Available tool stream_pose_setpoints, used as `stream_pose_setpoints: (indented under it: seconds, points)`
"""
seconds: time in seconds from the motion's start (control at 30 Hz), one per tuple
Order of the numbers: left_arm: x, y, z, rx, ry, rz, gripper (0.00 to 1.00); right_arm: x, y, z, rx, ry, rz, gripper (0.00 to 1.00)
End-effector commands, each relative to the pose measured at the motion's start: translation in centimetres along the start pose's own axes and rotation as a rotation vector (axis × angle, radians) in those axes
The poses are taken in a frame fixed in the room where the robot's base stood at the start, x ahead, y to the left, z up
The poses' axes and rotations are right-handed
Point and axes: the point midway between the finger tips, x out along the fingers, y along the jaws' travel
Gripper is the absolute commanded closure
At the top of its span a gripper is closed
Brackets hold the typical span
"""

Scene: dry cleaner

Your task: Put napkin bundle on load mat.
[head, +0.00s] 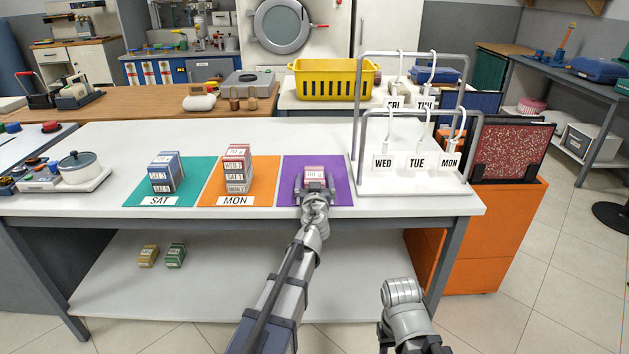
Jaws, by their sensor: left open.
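A small pink-and-white labelled bundle (315,172), which seems to be the napkin bundle, is on the purple mat (291,173) on the white table. My left gripper (315,181) is open at the bundle, with a finger on each side of it. The gripper hides the bundle's lower front, so I cannot tell whether the fingers touch it. Any label on the purple mat is hidden by my arm. A link of my right arm shows at the lower right, but its fingers cannot be seen.
A teal SAT mat (134,197) and an orange MON mat (212,188) hold blue (166,172) and red (237,168) stacks of bundles. A white tag rack (412,185) stands close right of the purple mat. A pot (76,167) is at the left. Two small bundles (162,256) lie on the lower shelf.

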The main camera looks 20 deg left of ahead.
Motion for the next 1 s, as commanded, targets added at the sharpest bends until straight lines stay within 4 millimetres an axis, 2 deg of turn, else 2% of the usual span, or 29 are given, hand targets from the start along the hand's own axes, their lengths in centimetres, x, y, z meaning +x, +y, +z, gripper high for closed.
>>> stream_pose_setpoints:
  seconds: [0.27,0.37,0.57,0.8,1.0]
  points:
    - [0.0,0.0,-0.4,0.000,0.000,0.000,0.00,-0.4,0.0,0.0,0.000,0.000,0.000,0.50]
    - [-0.9,0.0,-0.3,0.000,0.000,0.001,0.00,-0.4,0.0,0.0,0.000,0.000,0.000,0.50]
    - [-4.1,-0.1,-0.3,0.001,0.000,0.001,0.00,-0.5,0.0,0.0,0.000,0.000,0.000,0.50]
    - [-9.2,-0.1,-0.3,0.000,0.000,0.001,0.00,-0.8,0.1,0.1,0.000,0.000,0.000,0.50]
    - [-11.8,-0.1,-0.3,0.000,0.000,0.001,0.00,-0.9,0.1,0.1,0.000,0.000,0.000,0.50]
